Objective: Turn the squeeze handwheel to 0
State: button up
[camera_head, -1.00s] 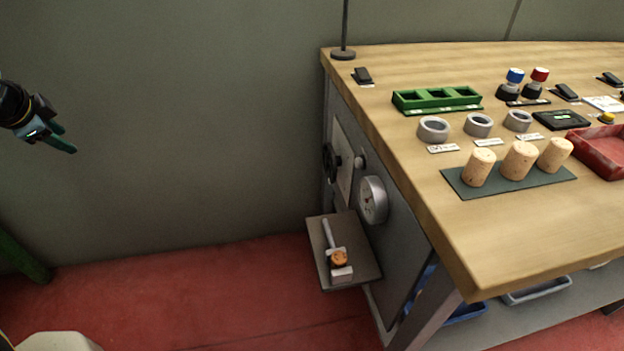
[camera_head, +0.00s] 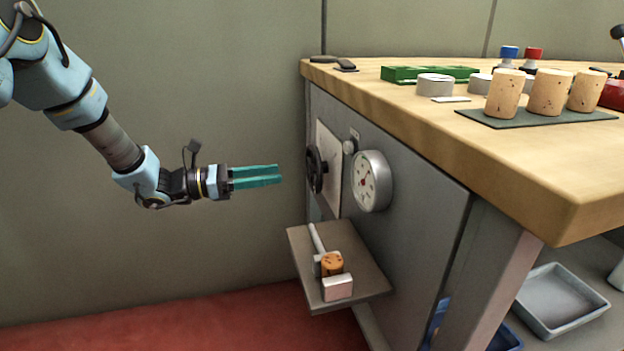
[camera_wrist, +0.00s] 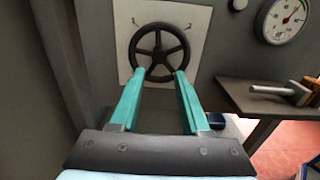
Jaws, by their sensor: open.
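The black squeeze handwheel (camera_head: 316,170) is mounted on a pale plate on the side panel of the bench. In the wrist view the handwheel (camera_wrist: 159,51) faces me, with several spokes and a round hub. My gripper (camera_head: 279,175) has teal fingers and is to the left of the wheel, pointing at it with a gap between. In the wrist view my gripper (camera_wrist: 163,74) is open and empty, its fingertips appearing over the lower part of the rim. A round dial gauge (camera_head: 371,181) with a red needle sits right of the wheel; it also shows in the wrist view (camera_wrist: 284,19).
A small shelf (camera_head: 370,279) below the gauge holds a cork piece (camera_head: 332,263) in a clamp-like fixture. The wooden bench top (camera_head: 430,115) overhangs above, with corks (camera_head: 549,92) on a dark mat. Free space lies left of the panel.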

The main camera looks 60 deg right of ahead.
aim_at(309, 169)
jog(key=x, duration=1)
jog(key=shift+d, duration=0.1)
grip_shut()
